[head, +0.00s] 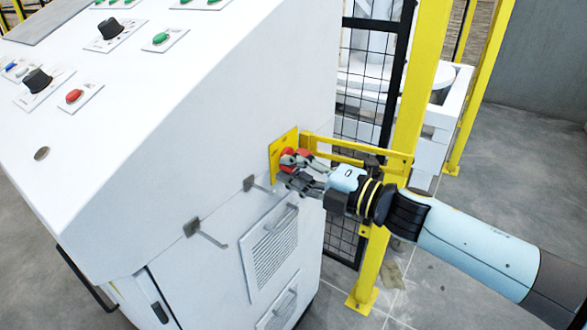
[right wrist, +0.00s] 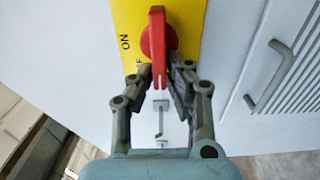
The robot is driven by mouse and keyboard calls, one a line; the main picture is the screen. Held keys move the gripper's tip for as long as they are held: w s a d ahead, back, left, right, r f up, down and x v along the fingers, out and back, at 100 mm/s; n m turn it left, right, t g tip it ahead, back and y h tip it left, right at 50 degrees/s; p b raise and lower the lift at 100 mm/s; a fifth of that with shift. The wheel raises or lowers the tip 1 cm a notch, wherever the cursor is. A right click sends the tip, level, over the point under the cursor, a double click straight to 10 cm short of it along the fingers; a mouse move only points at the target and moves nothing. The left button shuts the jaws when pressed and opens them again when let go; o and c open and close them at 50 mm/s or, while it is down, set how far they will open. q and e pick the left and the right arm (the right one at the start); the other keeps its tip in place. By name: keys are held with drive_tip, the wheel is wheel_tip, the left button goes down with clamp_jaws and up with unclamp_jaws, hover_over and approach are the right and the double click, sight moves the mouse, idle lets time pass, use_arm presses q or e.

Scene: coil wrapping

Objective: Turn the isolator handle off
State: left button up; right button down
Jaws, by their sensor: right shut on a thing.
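The red isolator handle (head: 287,153) sits on a yellow plate (head: 292,137) on the side of the white cabinet (head: 205,150). In the right wrist view the handle (right wrist: 157,38) has a round hub and a narrow bar pointing down the picture. The yellow plate (right wrist: 127,18) carries the word ON to the left of the handle; other lettering is partly hidden by a finger. My right gripper (head: 292,168) is at the handle, its fingers (right wrist: 162,72) on both sides of the lower end of the bar, shut on it. My left gripper is not in view.
A yellow bracket (head: 350,145) and yellow post (head: 405,120) stand right of the handle, close to my right arm, with black mesh fence (head: 365,85) behind. Cabinet door handles (head: 210,238) and a vent (head: 272,250) are below. Knobs and buttons (head: 110,28) are on top.

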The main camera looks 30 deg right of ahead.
drive_tip(key=shift+f, duration=0.1)
drive_tip(key=c, duration=1.3)
unclamp_jaws()
drive_tip(key=shift+c, duration=0.2)
drive_tip(key=shift+s, duration=0.15)
drive_tip(key=v, duration=1.1)
drive_tip(key=shift+s+d, duration=0.15)
drive_tip(key=shift+s, duration=0.25)
drive_tip(key=shift+w, duration=0.1)
